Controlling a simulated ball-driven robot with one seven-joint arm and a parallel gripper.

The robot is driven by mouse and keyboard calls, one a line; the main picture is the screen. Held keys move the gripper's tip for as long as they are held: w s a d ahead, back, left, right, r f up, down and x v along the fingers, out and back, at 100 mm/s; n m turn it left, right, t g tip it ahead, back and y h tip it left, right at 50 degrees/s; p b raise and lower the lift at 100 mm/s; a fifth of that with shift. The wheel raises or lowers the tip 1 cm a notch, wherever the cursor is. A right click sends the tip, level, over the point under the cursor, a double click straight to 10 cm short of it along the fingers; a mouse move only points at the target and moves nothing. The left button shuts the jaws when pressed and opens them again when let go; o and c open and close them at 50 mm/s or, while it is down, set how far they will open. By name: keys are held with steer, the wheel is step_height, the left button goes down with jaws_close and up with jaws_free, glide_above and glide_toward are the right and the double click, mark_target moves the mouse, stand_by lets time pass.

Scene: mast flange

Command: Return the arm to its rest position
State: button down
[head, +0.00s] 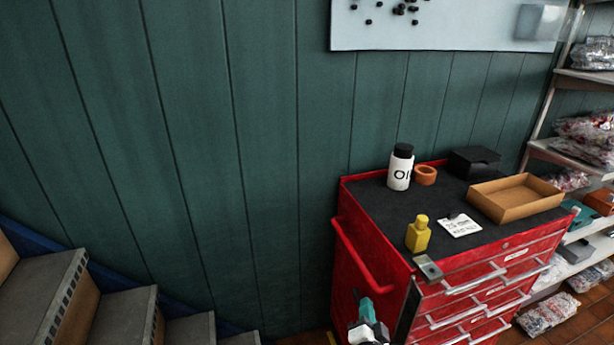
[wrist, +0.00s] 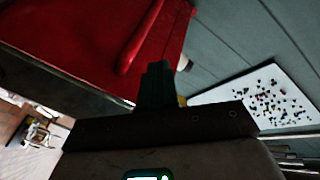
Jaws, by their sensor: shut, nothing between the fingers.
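My gripper (wrist: 155,85) shows in the wrist view as dark fingers held together, with nothing between them. In the head view, my gripper (head: 358,296) appears low in the picture as a dark tip with a teal and white body, in front of the side of the red tool cart (head: 345,265). It is below the cart's red side handle (head: 358,252). The rest of my arm is cut off by the bottom edge. In the wrist view the red cart (wrist: 70,35) fills the upper left, with its handle (wrist: 138,42) beyond the fingertips.
The cart top holds a white bottle (head: 399,172), an orange ring (head: 426,175), a yellow bottle (head: 418,235), a white card (head: 460,225), a black box (head: 474,162) and a tan tray (head: 515,203). Steps (head: 120,310) stand at left; shelves (head: 580,155) at right.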

steer(key=s+d+f+n+g+y+b, duration=0.15)
steer(key=s+n+g+y, duration=0.35)
steer(key=s, duration=0.5)
steer(key=s+f+n+g+y, duration=0.3)
steer(key=s+n, duration=0.5)
steer(key=s, duration=0.2)
steer(key=s+d+m+g+h, duration=0.1)
steer(key=s+d+g+h, duration=0.1)
steer(key=s, duration=0.5)
steer(key=s+d+r+m+g+h, duration=0.1)
steer(key=s+d+g+h, duration=0.1)
steer(key=s+d, duration=0.3)
steer(key=s+d+m+g+h+b, duration=0.1)
steer(key=s+d+g+h, duration=0.1)
steer(key=s, duration=0.9)
steer(key=shift+d+r+g, duration=0.2)
steer(key=shift+d+g, duration=0.7)
steer(key=shift+g, duration=0.2)
steer(key=c, duration=1.8)
jaws_free()
